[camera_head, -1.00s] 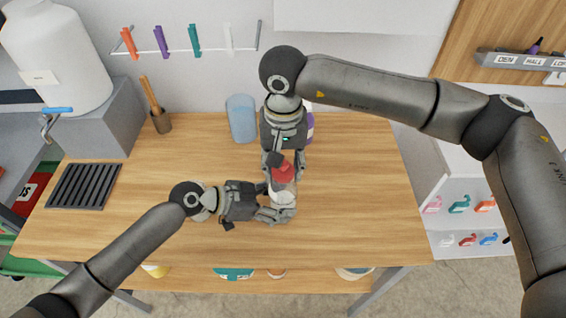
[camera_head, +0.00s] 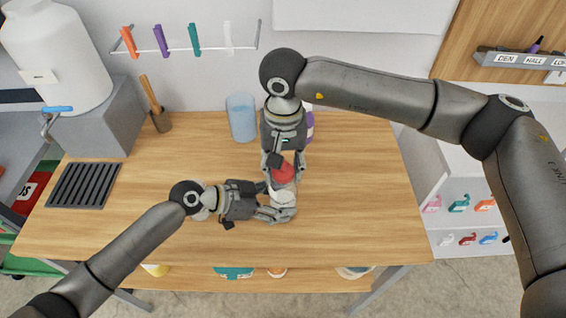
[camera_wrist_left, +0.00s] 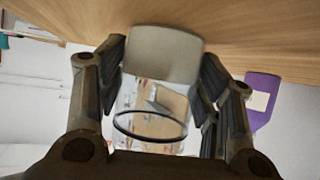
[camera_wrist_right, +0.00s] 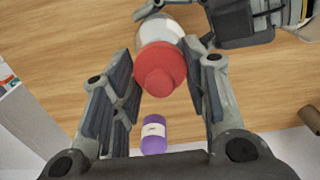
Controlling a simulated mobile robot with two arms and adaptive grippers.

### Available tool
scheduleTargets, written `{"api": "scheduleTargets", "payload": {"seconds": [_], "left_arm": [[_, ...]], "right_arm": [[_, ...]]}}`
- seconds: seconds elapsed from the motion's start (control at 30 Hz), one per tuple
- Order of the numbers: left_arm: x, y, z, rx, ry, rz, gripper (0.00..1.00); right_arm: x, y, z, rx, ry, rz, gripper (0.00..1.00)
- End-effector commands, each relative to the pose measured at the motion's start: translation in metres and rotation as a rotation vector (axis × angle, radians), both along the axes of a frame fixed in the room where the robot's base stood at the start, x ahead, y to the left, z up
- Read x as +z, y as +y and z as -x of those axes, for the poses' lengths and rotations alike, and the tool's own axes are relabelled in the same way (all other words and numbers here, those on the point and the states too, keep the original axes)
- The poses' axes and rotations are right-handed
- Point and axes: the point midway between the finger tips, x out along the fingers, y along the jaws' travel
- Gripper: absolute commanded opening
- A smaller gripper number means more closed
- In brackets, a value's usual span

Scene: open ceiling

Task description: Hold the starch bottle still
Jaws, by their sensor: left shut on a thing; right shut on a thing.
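The starch bottle (camera_head: 283,196) stands on the wooden table near its middle, with a pale clear body and a red cap (camera_head: 284,172). In the left wrist view the body (camera_wrist_left: 165,55) shows a pale part against the table and a clear part with a dark ring. My left gripper (camera_head: 280,211) is shut around the body from the left. My right gripper (camera_head: 281,165) comes from above and behind and is shut on the red cap, which also shows between its fingers in the right wrist view (camera_wrist_right: 160,72). Fingers hide parts of the bottle.
A dark slatted mat (camera_head: 84,186) lies left. The table's right side is clear.

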Motion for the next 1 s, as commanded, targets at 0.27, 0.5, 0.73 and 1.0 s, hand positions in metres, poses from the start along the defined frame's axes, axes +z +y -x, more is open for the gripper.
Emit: {"api": "scheduleTargets", "payload": {"seconds": [0.27, 0.5, 0.73, 1.0], "left_arm": [[0.0002, 0.0000, -0.0001, 0.000, 0.000, 0.000, 0.47], [0.0002, 0.0000, -0.0001, 0.000, 0.000, 0.000, 0.47], [0.0002, 0.0000, -0.0001, 0.000, 0.000, 0.000, 0.47], [0.0002, 0.0000, -0.0001, 0.000, 0.000, 0.000, 0.47]], "right_arm": [[-0.0037, -0.0001, -0.0001, 0.000, 0.000, 0.000, 0.30], [-0.0065, -0.0001, -0.0001, 0.000, 0.000, 0.000, 0.30], [-0.0092, -0.0001, 0.0000, 0.000, 0.000, 0.000, 0.30], [-0.0103, -0.0001, 0.0000, 0.000, 0.000, 0.000, 0.30]]}}
